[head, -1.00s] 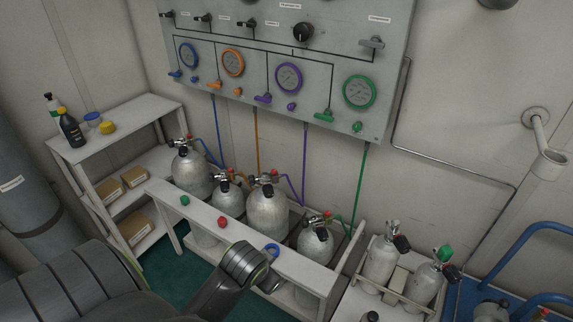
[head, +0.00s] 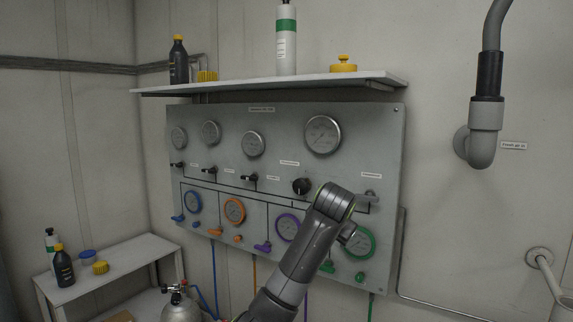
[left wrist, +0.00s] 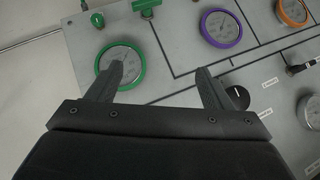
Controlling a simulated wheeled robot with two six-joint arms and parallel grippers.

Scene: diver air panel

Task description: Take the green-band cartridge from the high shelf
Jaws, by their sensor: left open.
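The green-band cartridge (head: 286,55), white with a green band near its top, stands upright on the high shelf (head: 365,82) above the gauge panel; the frame cuts off its top. My left arm reaches up in front of the panel, below the shelf. In the head view its gripper cannot be made out. In the left wrist view my left gripper (left wrist: 160,72) has its two fingers spread with nothing between them, in front of the panel near the green gauge (left wrist: 120,65). The cartridge is not in the left wrist view. My right gripper is not in view.
A black bottle (head: 178,62) and two yellow items share the high shelf, the yellow-knobbed one (head: 343,64) right of the cartridge. A grey pipe (head: 487,110) is on the right wall. A low shelf (head: 120,268) at left holds another green-banded bottle (head: 51,240).

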